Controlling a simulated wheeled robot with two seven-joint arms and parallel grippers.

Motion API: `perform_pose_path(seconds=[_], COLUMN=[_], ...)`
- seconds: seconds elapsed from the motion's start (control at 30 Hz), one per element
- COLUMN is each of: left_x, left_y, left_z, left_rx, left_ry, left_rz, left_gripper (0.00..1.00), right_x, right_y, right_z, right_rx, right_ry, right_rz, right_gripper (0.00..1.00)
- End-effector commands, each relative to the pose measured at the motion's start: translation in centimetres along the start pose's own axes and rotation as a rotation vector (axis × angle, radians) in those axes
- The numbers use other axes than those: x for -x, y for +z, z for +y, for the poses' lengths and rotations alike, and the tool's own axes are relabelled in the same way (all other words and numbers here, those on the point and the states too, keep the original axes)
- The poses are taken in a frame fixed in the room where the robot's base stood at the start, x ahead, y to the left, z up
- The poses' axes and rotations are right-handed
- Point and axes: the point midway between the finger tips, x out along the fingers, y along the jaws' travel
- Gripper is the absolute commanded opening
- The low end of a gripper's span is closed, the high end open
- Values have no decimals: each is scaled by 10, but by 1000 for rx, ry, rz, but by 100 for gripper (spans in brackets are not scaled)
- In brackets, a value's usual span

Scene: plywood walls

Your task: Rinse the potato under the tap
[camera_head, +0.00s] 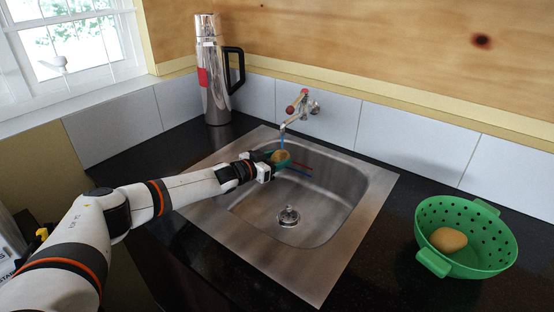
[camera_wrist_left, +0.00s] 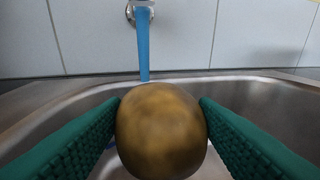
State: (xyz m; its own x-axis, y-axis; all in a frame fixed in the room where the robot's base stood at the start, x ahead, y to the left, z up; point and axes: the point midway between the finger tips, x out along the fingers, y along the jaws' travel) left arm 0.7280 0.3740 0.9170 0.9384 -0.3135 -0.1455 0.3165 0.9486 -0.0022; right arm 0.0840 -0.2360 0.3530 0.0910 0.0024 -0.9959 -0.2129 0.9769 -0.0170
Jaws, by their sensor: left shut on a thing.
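My left gripper (camera_head: 276,158) reaches over the left part of the sink (camera_head: 335,205) and is shut on a brown potato (camera_wrist_left: 160,130). In the left wrist view its two green fingers (camera_wrist_left: 160,135) press the potato from both sides. The tap (camera_head: 297,106) is on the wall behind the sink. A blue stream of water (camera_wrist_left: 143,45) runs from it. In the wrist view the stream comes down behind the potato's upper edge; I cannot tell whether it touches the potato. My right gripper is not in view.
A green colander (camera_head: 430,212) with another potato (camera_head: 448,240) in it stands on the black counter (camera_head: 375,275) right of the sink. A steel flask (camera_head: 213,85) stands at the back left. The sink's drain (camera_head: 289,216) is uncovered.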

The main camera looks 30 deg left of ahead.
Motion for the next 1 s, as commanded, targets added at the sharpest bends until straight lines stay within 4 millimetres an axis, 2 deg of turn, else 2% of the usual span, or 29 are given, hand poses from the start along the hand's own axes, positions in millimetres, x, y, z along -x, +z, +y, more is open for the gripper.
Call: perform_pose_path(seconds=[0.3,0.7,1.0], left_x=[-2,7,6], left_y=[1,0,0], left_z=[-1,6,5], left_rx=[0,-1,0], left_ry=[1,1,1], left_rz=[-1,-1,-1], left_gripper=[29,29,29], right_x=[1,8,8], right_y=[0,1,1], right_z=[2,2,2], right_rx=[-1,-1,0], right_ry=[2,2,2], right_rz=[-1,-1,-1], right_gripper=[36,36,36])
